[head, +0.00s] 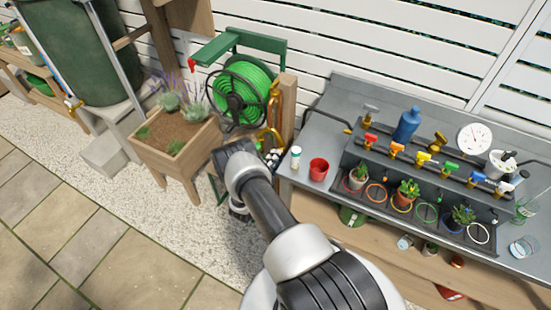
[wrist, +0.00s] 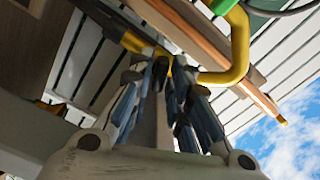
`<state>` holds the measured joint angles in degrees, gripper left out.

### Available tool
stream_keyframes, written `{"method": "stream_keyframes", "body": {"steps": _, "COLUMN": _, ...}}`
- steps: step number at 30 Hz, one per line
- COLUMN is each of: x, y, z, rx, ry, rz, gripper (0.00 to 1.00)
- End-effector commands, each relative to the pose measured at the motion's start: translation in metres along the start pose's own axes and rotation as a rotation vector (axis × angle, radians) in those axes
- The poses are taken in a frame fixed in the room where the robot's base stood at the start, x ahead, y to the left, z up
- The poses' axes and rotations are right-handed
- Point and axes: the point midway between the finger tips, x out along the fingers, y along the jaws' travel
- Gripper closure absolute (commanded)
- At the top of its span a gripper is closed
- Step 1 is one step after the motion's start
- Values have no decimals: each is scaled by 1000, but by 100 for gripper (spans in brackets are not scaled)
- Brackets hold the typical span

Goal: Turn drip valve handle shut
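In the head view, a row of small drip valves stands on a dark raised rail (head: 350,150) on the grey bench. Their handles are red (head: 370,138), orange (head: 397,148), yellow (head: 422,158), green (head: 450,167), blue (head: 476,177) and white (head: 503,187). Below them are matching coloured rings, some with potted plants. My gripper (head: 240,208) hangs left of the bench, well away from the valves and partly hidden by my arm. In the wrist view my gripper's fingers (wrist: 170,75) overlap a cluttered background; their gap is unclear. No valve is recognisable there.
A red cup (head: 319,169), a blue bottle (head: 407,124) and a round gauge (head: 474,139) stand on the bench. A green hose reel (head: 240,92) and wooden planter (head: 178,150) are to the left. A yellow bent tool (wrist: 240,50) shows close to the fingers in the wrist view.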

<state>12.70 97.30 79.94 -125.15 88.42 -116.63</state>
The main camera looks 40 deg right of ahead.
Motion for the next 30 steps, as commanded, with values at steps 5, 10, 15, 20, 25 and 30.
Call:
{"method": "stream_keyframes", "body": {"steps": 5, "x": 0, "y": 0, "z": 0, "rx": 0, "ry": 0, "rz": 0, "gripper": 97}}
{"method": "stream_keyframes", "body": {"steps": 10, "x": 0, "y": 0, "z": 0, "rx": 0, "ry": 0, "rz": 0, "gripper": 100}}
{"method": "stream_keyframes", "body": {"steps": 15, "x": 0, "y": 1, "z": 0, "rx": 11, "ry": 0, "rz": 0, "gripper": 100}}
{"method": "stream_keyframes", "body": {"steps": 20, "x": 0, "y": 3, "z": 2, "rx": 136, "ry": 0, "rz": -1, "gripper": 100}}
{"method": "stream_keyframes", "body": {"steps": 25, "x": 0, "y": 2, "z": 2, "rx": 324, "ry": 0, "rz": -1, "gripper": 100}}
{"method": "stream_keyframes", "body": {"steps": 30, "x": 0, "y": 1, "z": 1, "rx": 430, "ry": 0, "rz": 0, "gripper": 100}}
